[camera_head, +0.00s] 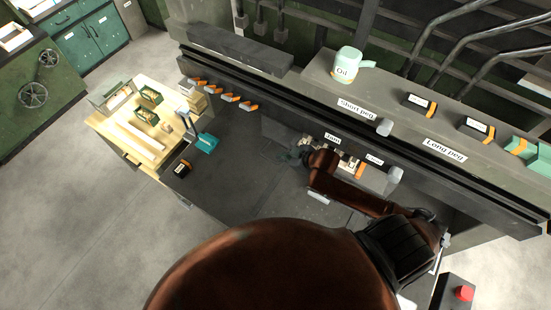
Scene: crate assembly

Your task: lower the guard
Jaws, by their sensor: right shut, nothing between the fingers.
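What looks like the guard, a clear panel (285,128), shows faintly against the dark back of the bench, behind my right gripper. I cannot tell clearly whether it is raised or lowered. Two grey knob-like blocks stand near its right side, an upper one (384,127) and a lower one (396,174). My right gripper (291,155) is shut and empty, at the end of the copper-brown arm, in front of the panel's left part. I cannot tell if it touches the panel. My arm hides part of the bench. My left gripper is not in view.
Small labelled parts (345,165) lie behind my right wrist. A shelf holds an oil can (346,66) and dark boxes (419,104). A wooden side table (120,140) carries green crates. A teal scoop-like item (207,143) and dark box (183,168) lie left. The bench middle (235,175) is clear.

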